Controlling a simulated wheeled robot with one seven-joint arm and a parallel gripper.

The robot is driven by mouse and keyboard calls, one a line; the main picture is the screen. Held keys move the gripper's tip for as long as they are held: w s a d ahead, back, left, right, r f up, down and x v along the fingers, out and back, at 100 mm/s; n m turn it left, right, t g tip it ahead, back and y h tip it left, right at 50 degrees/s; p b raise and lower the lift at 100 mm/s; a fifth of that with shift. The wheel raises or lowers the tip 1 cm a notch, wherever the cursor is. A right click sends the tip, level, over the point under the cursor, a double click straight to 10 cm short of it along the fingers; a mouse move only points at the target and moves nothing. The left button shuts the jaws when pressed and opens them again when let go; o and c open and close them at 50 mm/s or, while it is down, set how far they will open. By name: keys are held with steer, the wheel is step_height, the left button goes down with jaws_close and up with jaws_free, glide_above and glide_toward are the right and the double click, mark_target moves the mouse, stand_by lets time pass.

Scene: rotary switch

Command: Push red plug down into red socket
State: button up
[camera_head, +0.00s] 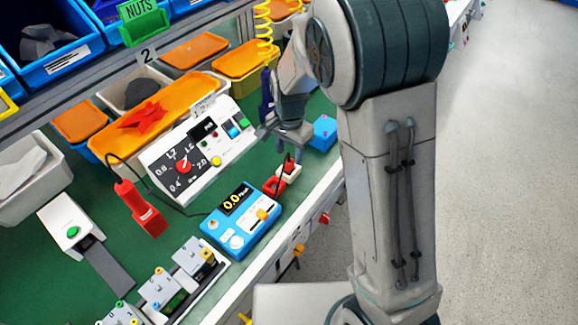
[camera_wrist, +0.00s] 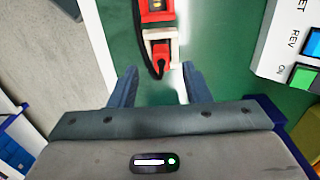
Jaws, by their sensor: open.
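The red plug (camera_head: 289,168) stands at the white block near the table's front edge, with a black cable running from it. In the wrist view, the red plug (camera_wrist: 160,62) shows by the white block (camera_wrist: 176,42), just beyond my fingertips and roughly centred between them. I cannot tell how deep it sits. A red block that looks like the red socket (camera_head: 272,187) lies beside it, next to the blue meter; it also shows in the wrist view (camera_wrist: 157,14) at the top edge. My gripper (camera_head: 289,150) is open and empty, above and close to the plug.
The blue meter (camera_head: 240,218) sits in front, and the white switch panel (camera_head: 198,155) with a red dial stands behind. A small blue box (camera_head: 324,132) is right of my gripper. A red handheld tool (camera_head: 140,208) lies on the green table at left.

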mark_target(289, 159)
step_height(289, 159, down, 4)
steer(key=shift+w+f, duration=0.1)
jaws_close()
stand_by(0.4)
